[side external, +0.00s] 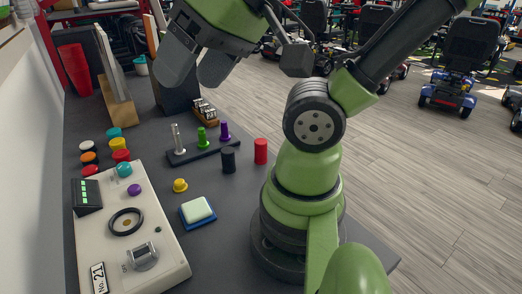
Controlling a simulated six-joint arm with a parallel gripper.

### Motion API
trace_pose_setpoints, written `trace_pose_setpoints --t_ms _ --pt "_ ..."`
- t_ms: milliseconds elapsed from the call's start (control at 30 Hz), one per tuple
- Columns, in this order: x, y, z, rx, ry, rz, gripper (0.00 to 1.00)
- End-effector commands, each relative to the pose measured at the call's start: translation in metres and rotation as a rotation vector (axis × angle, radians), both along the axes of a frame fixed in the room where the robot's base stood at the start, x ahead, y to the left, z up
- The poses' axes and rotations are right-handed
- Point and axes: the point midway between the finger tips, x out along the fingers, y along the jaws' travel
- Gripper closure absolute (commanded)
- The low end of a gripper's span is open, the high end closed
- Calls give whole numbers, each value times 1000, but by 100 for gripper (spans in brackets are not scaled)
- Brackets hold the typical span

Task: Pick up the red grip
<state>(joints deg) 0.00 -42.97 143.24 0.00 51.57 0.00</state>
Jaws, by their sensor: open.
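The red grip is most likely the small upright red cylinder (261,151) on the dark table, close to the base of my arm. A similar black cylinder (228,160) stands just to its left, apart from it. My gripper (193,75) is open and empty at the top left of the view, with its two grey fingers pointing down. It is high above the table and well away from the red cylinder, up and to the left of it.
A dark peg rack (203,153) with silver, green and purple pegs stands behind the cylinders. A beige control panel (155,255), a blue-based block (198,211) and a yellow knob (180,185) lie left. Coloured caps (120,155) and a tall red cup (76,70) are farther left.

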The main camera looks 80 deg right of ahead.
Motion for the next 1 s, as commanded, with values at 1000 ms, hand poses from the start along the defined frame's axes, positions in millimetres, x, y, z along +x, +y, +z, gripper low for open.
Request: trace_pose_setpoints --t_ms 1000 --pt "-6 -258 -169 -480 496 824 33"
